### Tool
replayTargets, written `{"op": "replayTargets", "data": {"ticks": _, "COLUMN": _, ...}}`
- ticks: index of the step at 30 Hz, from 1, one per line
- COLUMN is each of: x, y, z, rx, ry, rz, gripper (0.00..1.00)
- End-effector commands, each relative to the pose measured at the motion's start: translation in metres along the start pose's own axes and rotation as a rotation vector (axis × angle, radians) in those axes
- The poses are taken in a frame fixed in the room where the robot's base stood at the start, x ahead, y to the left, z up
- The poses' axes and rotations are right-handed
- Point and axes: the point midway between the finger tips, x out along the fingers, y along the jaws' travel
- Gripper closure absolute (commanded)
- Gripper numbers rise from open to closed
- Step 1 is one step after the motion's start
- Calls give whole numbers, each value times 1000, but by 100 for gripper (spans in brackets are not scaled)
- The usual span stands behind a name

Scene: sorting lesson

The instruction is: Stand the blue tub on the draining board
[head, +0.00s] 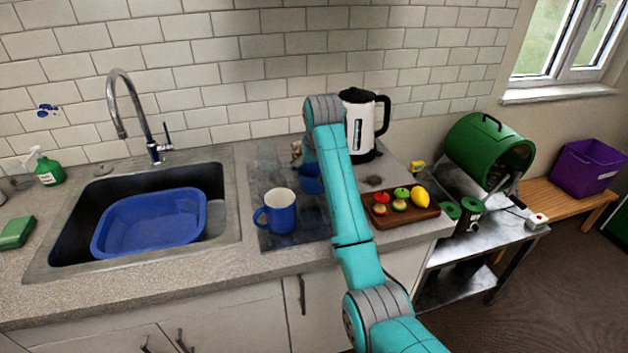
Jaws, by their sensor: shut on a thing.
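A small blue vessel (311,181) shows partly behind my arm, at the right part of the dark draining board (262,178). My arm hides much of it, so I cannot tell if it is the tub or whether it touches the board. A blue mug (281,216) with a pale inside stands upright on the board's front part. A wide blue basin (152,222) sits in the sink. My arm rises from the lower right and bends down behind itself near the small blue vessel; my gripper is hidden there.
The sink (232,225) with a tall tap (121,103) is left of the board. A kettle (359,122) stands behind my arm. A wooden tray (421,213) with fruit lies right. A green drum (482,148) and purple crate (586,168) are farther right. The front counter strip is clear.

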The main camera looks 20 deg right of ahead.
Motion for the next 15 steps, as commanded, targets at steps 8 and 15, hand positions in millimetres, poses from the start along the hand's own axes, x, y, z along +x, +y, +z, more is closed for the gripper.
{"op": "replayTargets", "data": {"ticks": 8, "x": 30, "y": 0, "z": 13, "rx": 0, "ry": -1, "rz": 0, "gripper": 26}}
{"op": "replayTargets", "data": {"ticks": 15, "x": 30, "y": 0, "z": 13, "rx": 0, "ry": 0, "rz": 0, "gripper": 26}}
